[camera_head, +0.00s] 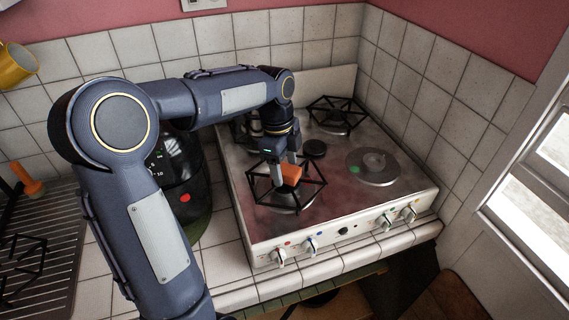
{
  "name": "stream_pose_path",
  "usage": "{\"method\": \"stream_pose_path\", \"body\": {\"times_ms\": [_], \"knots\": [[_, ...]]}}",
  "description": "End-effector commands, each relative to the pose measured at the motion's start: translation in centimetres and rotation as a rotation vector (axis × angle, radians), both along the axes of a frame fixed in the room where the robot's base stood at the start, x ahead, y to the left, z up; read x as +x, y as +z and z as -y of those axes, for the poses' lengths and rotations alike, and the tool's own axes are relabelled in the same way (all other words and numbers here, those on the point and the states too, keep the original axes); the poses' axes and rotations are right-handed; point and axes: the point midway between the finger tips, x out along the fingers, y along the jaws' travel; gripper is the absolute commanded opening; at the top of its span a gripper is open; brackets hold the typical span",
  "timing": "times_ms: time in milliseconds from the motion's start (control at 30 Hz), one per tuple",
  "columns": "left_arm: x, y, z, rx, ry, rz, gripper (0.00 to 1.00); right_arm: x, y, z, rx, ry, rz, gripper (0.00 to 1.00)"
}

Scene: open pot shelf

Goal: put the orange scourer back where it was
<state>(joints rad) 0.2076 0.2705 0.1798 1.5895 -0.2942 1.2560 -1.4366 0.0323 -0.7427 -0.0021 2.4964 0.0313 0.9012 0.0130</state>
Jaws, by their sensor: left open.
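The orange scourer (291,174) is a small orange block at the front left burner of the stove (340,223). It appears to rest on or just above the black pan support (312,192) there. My left gripper (285,172) points down right at the scourer. Its jaws are open, with the fingers close around or beside the block; I cannot tell which. Part of the scourer is hidden by a finger. My right gripper is not in view.
A dark coffee-maker-like appliance (183,185) stands left of the stove, behind my left arm. Another black pan support (337,113) is at the back right, and a round hotplate (373,165) is at the right. A drying rack (55,260) lies far left. Tiled walls close the back and right.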

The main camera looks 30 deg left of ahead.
Motion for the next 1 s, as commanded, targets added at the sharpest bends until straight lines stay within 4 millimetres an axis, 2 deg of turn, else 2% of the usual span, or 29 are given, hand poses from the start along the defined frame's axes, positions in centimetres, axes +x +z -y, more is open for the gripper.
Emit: {"method": "stream_pose_path", "body": {"times_ms": [167,267,500,700,833,1000], "knots": [[0.0,1.1,0.0,0.0,0.0,0.001,0.62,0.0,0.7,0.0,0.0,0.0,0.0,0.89],[0.1,2.3,-0.2,0.0,0.0,0.004,0.62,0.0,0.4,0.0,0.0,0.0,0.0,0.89],[-0.1,7.6,-0.8,0.0,0.0,0.005,0.62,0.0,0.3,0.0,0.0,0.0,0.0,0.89],[-0.2,11.2,-1.2,0.0,-0.001,0.003,0.62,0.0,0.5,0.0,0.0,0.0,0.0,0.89],[-0.3,12.4,-1.3,0.0,-0.001,0.001,0.62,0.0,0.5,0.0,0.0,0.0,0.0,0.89],[-0.4,12.8,-1.4,0.0,0.002,0.001,0.62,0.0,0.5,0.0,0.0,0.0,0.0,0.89]]}}
